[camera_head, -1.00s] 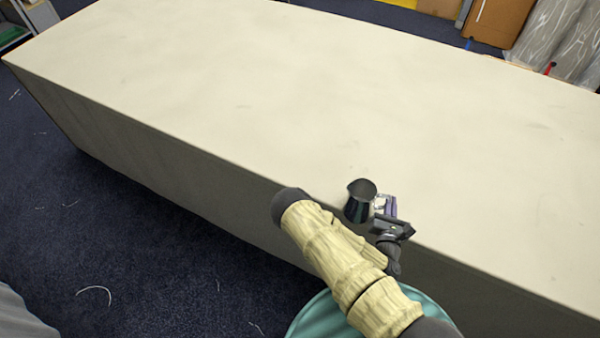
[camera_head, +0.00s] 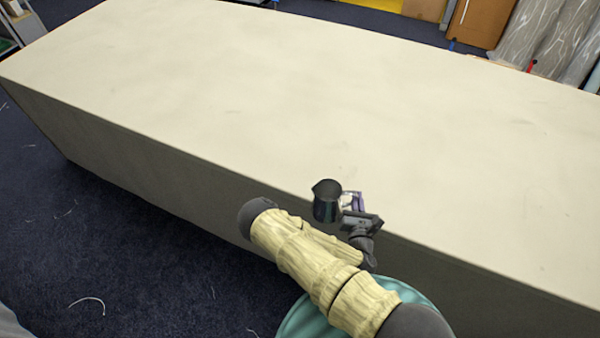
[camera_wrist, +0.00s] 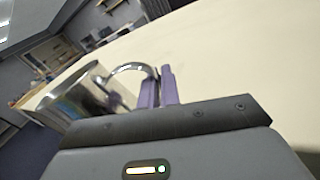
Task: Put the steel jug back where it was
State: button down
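The steel jug (camera_head: 326,203) is dark and shiny in the head view, held upright or nearly so at the table's near edge. My gripper (camera_head: 351,200) is just right of it, with its fingers at the handle side. In the wrist view the jug (camera_wrist: 92,92) is mirror-like, and its curved handle (camera_wrist: 132,68) runs to the purple fingers of my gripper (camera_wrist: 159,88), which are close together on it. The long cloth table (camera_head: 250,110) lies behind and beyond the jug. Whether the jug's base clears the tabletop is hard to tell.
The tabletop is bare and wide open along its whole length. Its near edge runs diagonally beside my arm. Grey wrapped rolls (camera_head: 530,30) and a brown board (camera_head: 480,20) stand beyond the far edge. Blue carpet (camera_head: 120,250) lies in front.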

jog(key=shift+w+a+b, duration=0.25)
jog(key=shift+w+b, duration=0.15)
jog(key=shift+b, duration=0.05)
jog(key=w+a+r+m+h+b, duration=0.2)
jog(key=w+b, duration=0.4)
jog(key=b, duration=0.3)
jog(key=w+a+r+m+g+h+b, duration=0.1)
jog(key=w+a+r+m+h+b, duration=0.1)
jog(key=w+a+r+h+b, duration=0.3)
jog(key=shift+w+a+r+m+b, duration=0.4)
jog(key=shift+w+a+r+b, duration=0.4)
jog(key=shift+b, duration=1.2)
jog(key=shift+s+d+r, duration=0.1)
jog(key=shift+s+r, duration=0.05)
jog(key=shift+s, duration=0.1)
notch_tip(320, 180, down, 6)
jog(key=shift+r+p, duration=0.1)
jog(key=shift+p, duration=0.2)
